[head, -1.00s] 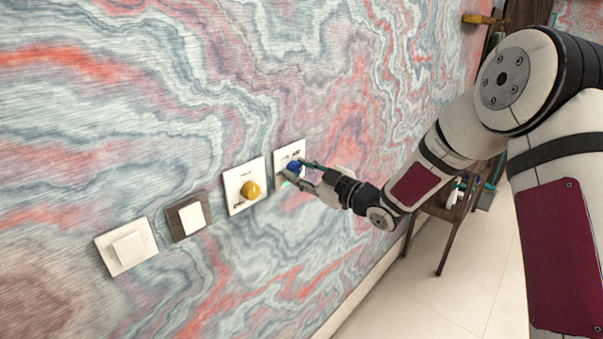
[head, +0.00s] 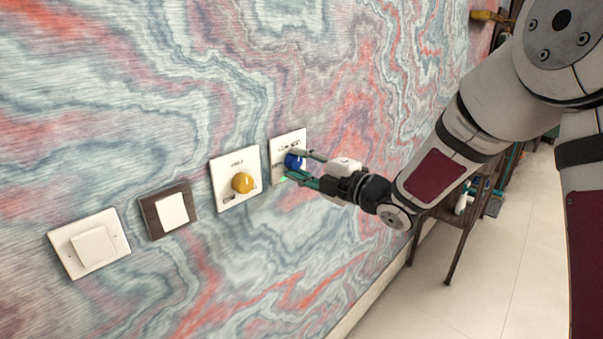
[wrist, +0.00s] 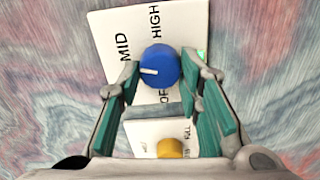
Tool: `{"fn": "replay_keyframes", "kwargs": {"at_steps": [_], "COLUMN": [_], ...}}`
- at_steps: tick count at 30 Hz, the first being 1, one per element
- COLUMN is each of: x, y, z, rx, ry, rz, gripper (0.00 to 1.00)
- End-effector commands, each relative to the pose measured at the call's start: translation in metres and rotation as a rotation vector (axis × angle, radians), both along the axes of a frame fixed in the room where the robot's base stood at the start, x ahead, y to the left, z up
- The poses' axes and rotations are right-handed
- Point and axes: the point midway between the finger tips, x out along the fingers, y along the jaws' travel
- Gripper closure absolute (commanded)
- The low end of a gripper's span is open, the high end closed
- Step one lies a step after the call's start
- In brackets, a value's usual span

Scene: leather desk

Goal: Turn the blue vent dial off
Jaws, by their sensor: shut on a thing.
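The blue vent dial (head: 291,161) sits on a white wall plate (head: 287,141), the rightmost of the row. In the wrist view the dial (wrist: 160,63) has a white pointer mark aimed left in the picture. The plate (wrist: 107,62) reads MID at upper left, HIGH at upper right and a partly hidden OF... below the dial. My gripper (head: 294,164) is shut on the dial, with one finger on each side of it. Both teal-padded fingers also show in the wrist view (wrist: 162,70). A small green light glows at the plate's right edge there.
A plate with a yellow dial (head: 242,183) is just left of the blue one and shows below it in the wrist view (wrist: 171,148). Farther left are a dark-framed switch (head: 172,211) and a white switch (head: 93,247). A brown stand (head: 452,225) is on the floor at right.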

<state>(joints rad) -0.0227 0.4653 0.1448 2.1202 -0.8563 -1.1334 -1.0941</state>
Motion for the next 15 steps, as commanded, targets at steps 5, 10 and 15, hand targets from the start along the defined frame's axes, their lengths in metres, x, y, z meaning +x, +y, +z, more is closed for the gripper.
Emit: {"fn": "replay_keyframes", "kwargs": {"at_steps": [5, 10, 15], "x": [0.0017, 0.0016, 0.0013], "y": [0.0007, 0.0005, 0.0001], "z": [-0.0058, -0.0070, -0.0080], "rx": [-0.100, -0.186, -0.269], "ry": [-0.129, -0.239, -0.345], "rz": [0.002, 0.002, 0.001], "gripper": [0.95, 0.95, 0.95]}}
